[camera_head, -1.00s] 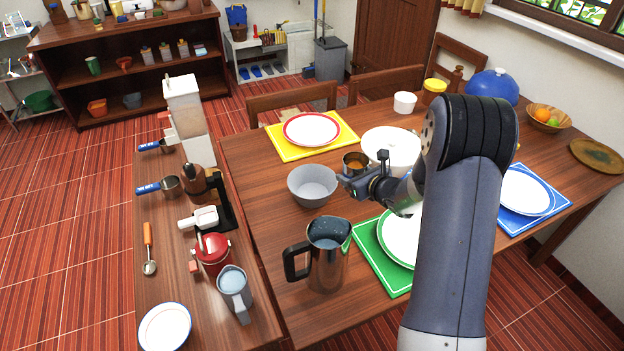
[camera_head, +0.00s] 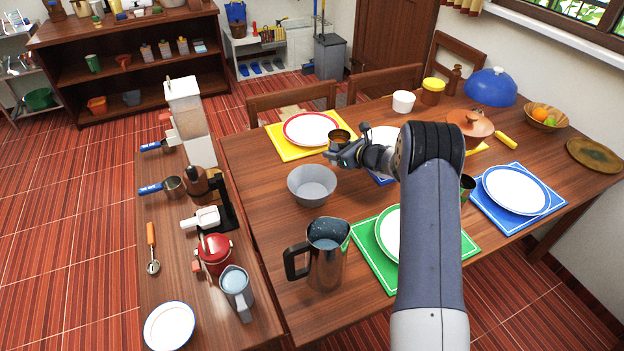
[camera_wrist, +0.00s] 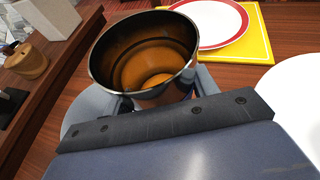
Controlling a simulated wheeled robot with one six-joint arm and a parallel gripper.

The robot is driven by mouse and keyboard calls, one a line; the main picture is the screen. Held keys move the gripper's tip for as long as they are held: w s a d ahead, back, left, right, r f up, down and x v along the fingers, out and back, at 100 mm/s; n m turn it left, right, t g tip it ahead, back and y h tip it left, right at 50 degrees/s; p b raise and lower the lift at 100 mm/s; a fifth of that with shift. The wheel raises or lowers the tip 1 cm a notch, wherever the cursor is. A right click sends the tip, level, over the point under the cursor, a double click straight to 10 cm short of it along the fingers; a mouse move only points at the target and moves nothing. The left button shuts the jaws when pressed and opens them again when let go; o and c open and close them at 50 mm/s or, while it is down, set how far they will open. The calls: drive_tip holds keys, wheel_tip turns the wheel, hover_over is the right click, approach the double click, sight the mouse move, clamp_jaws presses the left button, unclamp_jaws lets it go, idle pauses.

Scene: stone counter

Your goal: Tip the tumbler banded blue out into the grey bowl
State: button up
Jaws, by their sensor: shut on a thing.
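My gripper (camera_head: 341,153) is shut on a dark metal tumbler (camera_head: 340,140), which looks about upright, above and behind the grey bowl in the head view. In the wrist view the tumbler (camera_wrist: 143,60) shows its open mouth and a brown-orange inside. I cannot tell whether that colour is contents or reflection. Its band colour does not show clearly. The grey bowl (camera_head: 312,187) stands on the dining table, apart from the tumbler; its visible inside looks empty.
A metal pitcher (camera_head: 325,262) stands in front of the bowl. A red-rimmed plate (camera_head: 309,129) on a yellow mat (camera_head: 283,147) lies behind it. A green-rimmed plate (camera_head: 388,235) is to the right. Another tumbler (camera_head: 467,187) stands partly behind my arm. Table left of the bowl is clear.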

drive_tip(key=shift+w+a+f+n+p, duration=0.15)
drive_tip(key=shift+w, duration=0.75)
drive_tip(key=shift+w+a+f+n+p, duration=0.15)
drive_tip(key=shift+w, duration=0.7)
drive_tip(key=shift+f, duration=0.15)
drive_tip(key=f+b, duration=0.1)
drive_tip(key=b, duration=0.3)
drive_tip(key=f+n+b, duration=0.1)
drive_tip(key=shift+s+a+f+b, duration=0.3)
drive_tip(key=shift+s+f+b, duration=0.05)
drive_tip(key=shift+b, duration=0.05)
drive_tip(key=shift+s+a+r+n+t+h+b, duration=0.15)
drive_tip(key=shift+s+a+r+n+t+b, duration=0.4)
drive_tip(key=shift+b, duration=1.75)
drive_tip(key=shift+s+a+r+n+t+h+b, duration=0.1)
drive_tip(key=shift+s+r+n+t+b, duration=0.2)
drive_tip(key=shift+r+n+t+b, duration=1.3)
drive_tip(key=shift+s+a+f+n+g+h+b, duration=0.15)
drive_tip(key=shift+s+a+n+g+b, duration=0.2)
drive_tip(key=shift+b, duration=2.6)
drive_tip(key=shift+s+d+r+b, duration=0.1)
drive_tip(key=shift+r+b, duration=0.05)
drive_tip(key=shift+b, duration=0.35)
drive_tip(key=shift+f+n+t+b, duration=0.35)
drive_tip(key=shift+n+b, duration=0.55)
drive_tip(key=shift+b, duration=1.1)
